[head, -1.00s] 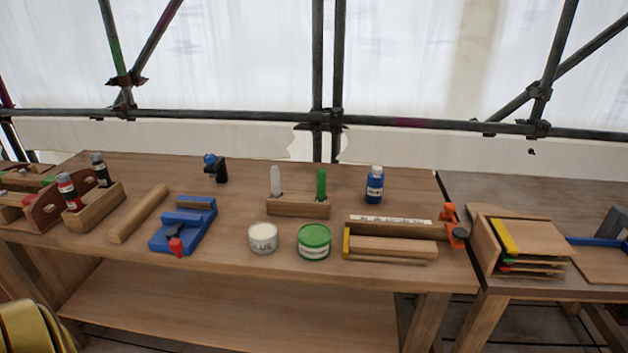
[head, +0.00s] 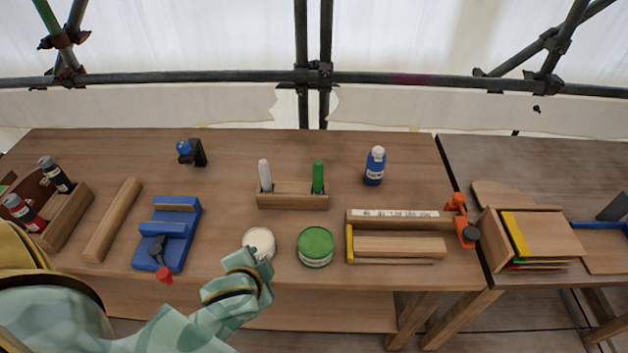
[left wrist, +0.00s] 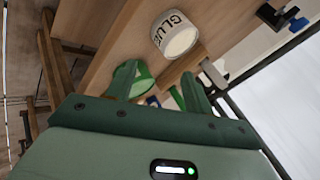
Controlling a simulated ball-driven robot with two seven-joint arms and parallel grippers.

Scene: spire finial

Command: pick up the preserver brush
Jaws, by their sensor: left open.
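A green-handled brush (head: 318,177) and a white-handled brush (head: 265,175) stand upright in a wooden holder (head: 292,202) in the middle of the bench. The green one matches the green-lidded tin (head: 315,246) in front of the holder. My left gripper (head: 246,258) is over the bench's front edge, in front of the white glue tub (head: 259,240) and partly covering it. It is short of the brushes and to their left. In the left wrist view its fingers (left wrist: 160,88) are apart and empty, with the glue tub (left wrist: 174,35) beyond. My right gripper is out of view.
A blue clamp block (head: 168,233) stands left, beside a wooden roll (head: 112,219). A blue bottle (head: 375,167) stands back right. A wooden box with a white strip (head: 394,214) is at right. Bare bench lies behind the brush holder.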

